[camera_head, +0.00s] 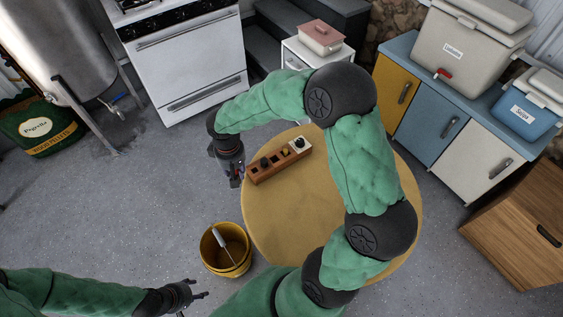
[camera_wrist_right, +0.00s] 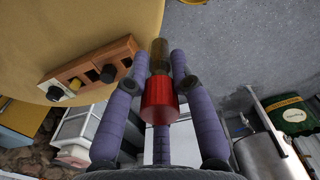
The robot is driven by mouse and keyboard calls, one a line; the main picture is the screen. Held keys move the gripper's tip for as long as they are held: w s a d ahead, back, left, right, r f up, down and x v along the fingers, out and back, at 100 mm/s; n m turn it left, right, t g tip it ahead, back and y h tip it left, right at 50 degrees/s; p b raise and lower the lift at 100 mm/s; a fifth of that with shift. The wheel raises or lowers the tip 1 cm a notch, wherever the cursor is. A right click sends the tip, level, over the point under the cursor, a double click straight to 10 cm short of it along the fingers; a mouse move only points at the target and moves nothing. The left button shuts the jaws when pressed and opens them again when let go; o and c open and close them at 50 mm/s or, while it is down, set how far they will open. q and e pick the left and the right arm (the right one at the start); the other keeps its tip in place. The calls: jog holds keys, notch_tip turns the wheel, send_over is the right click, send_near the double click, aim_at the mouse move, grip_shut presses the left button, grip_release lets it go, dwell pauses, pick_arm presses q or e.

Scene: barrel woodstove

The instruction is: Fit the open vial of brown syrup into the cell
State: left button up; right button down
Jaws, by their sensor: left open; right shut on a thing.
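The vial (camera_wrist_right: 158,52) is brown at its far end, with a red part (camera_wrist_right: 160,100) nearer my wrist. My right gripper (camera_wrist_right: 162,72) is shut on it; in the head view that gripper (camera_head: 238,178) is just off the left edge of the round table. The long reddish-brown block with cells (camera_head: 272,168) lies on the table, right of the gripper and apart from the vial. The block also shows left of the vial in the wrist view (camera_wrist_right: 122,50). It has dark square openings and dark and pale items at one end. My left gripper (camera_head: 190,294) is open and empty at lower left.
The round yellow table (camera_head: 290,220) has free room in front of the block. A yellow bucket (camera_head: 225,262) with a handled tool stands on the floor left of it. A stove, cabinets and coolers stand around the room, clear of the block.

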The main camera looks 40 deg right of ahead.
jog(key=s+d+r+n+b, duration=0.1)
jog(key=s+d+r, duration=0.2)
jog(key=s+d, duration=0.25)
jog(key=b, duration=0.5)
send_over(274, 154)
jog(key=s+a, duration=0.2)
notch_tip(274, 154, down, 9)
jog(key=shift+w+d+f+b, duration=0.1)
jog(key=shift+d+f+b, duration=0.15)
jog(key=shift+f, duration=0.7)
jog(key=shift+d+f+b, duration=0.15)
jog(key=shift+f+b, duration=0.15)
jog(key=shift+f, duration=0.6)
jog(key=shift+f, duration=0.2)
jog(key=c, duration=1.3)
grip_release()
jog(key=shift+c, duration=0.2)
jog(key=shift+r, duration=0.1)
notch_tip(274, 154, up, 12)
jog(key=p, duration=0.4)
